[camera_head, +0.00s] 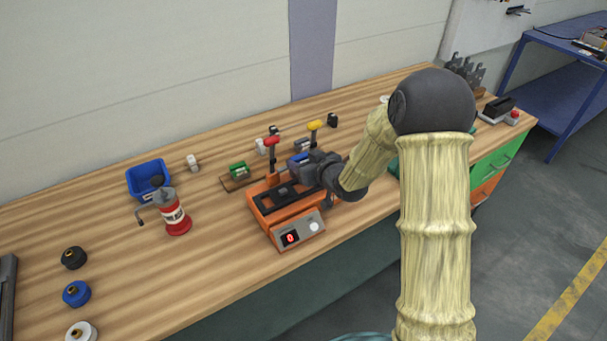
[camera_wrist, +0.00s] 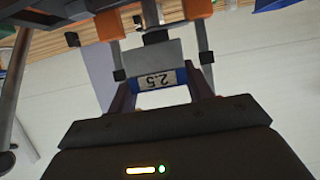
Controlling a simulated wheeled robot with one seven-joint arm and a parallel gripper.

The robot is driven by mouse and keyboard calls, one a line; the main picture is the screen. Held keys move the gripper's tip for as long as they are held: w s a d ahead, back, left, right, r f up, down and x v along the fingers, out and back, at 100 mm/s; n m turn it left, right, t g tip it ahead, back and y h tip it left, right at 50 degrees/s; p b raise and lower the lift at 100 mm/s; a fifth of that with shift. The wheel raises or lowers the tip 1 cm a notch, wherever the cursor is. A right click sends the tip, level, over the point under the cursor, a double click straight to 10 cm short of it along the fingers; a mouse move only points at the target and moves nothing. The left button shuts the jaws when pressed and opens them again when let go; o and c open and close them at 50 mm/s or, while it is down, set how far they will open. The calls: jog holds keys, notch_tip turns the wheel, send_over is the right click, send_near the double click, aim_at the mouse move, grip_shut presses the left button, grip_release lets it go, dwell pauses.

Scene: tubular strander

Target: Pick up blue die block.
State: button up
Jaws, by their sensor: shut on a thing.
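The blue die block (camera_head: 298,159) is held between the fingers of my gripper (camera_head: 304,163), over the back right part of the orange device in the head view. In the wrist view the die block (camera_wrist: 160,79) sits between the two fingers of my gripper (camera_wrist: 162,88), with a white label reading 2.5, upside down in the picture. My gripper is shut on it. The fingers and wrist partly hide the block in the head view, and I cannot tell whether it touches anything beneath.
The orange device (camera_head: 308,232) has a red 0 display. Red (camera_head: 271,141) and yellow (camera_head: 315,126) handled levers stand close behind. A green block (camera_head: 238,171) on a wooden base, a red hand-cranked device (camera_head: 175,218) and a blue bin (camera_head: 148,179) stand left.

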jog(key=shift+r, duration=1.35)
jog(key=shift+w, duration=0.1)
